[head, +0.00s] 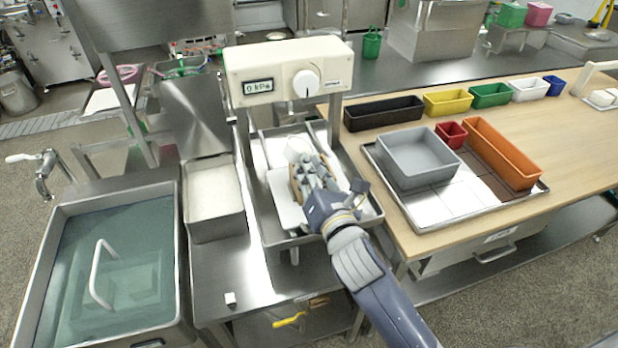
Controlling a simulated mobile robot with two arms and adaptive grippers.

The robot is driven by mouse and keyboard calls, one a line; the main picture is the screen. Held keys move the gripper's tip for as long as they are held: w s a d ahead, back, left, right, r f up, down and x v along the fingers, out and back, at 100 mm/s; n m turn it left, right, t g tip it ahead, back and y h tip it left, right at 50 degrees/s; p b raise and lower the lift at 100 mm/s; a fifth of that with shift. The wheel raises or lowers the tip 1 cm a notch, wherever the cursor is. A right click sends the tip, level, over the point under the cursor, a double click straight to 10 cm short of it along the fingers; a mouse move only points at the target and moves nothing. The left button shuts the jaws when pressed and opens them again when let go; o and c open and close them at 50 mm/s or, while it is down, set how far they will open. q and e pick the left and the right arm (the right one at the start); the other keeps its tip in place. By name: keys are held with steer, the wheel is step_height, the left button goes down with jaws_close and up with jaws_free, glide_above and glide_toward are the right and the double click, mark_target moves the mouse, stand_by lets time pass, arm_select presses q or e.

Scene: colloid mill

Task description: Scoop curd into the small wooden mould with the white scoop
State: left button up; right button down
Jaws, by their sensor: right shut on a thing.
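My right gripper (316,176) reaches in from the lower right, over the steel tray under the press. It is shut on the small wooden mould (295,187), whose brown wall shows beside the fingers; the fingers hide most of it. A white piece (297,148) shows just behind the fingers; I cannot tell whether it is the scoop. White curd (213,190) appears to fill the deep steel pan (216,230) left of the press. My left gripper is not in view.
The press (288,70) stands over its tray (270,244), with a white board (284,198) in it. A vat of greenish liquid (65,300) with a white handle (97,275) is at left. Coloured bins and a grey bin (415,160) stand on the right table.

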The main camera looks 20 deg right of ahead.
steer(key=shift+d+r+m+b, duration=0.1)
steer(key=shift+m+b, duration=0.55)
steer(key=shift+m, duration=0.35)
steer(key=shift+r+m+p, duration=0.5)
steer(key=shift+p, duration=0.3)
steer(key=m, duration=0.1)
steer(key=m+p, duration=0.2)
steer(key=shift+d+r+m+y, duration=0.3)
steer(key=shift+d+r, duration=0.05)
steer(key=shift+d, duration=0.05)
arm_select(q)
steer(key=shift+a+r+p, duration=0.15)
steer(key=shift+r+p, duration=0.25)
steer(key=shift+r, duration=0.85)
arm_select(e)
steer(key=shift+d+m, duration=0.25)
steer(key=shift+m, duration=0.95)
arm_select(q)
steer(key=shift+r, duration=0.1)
arm_select(e)
steer(key=shift+r, duration=0.1)
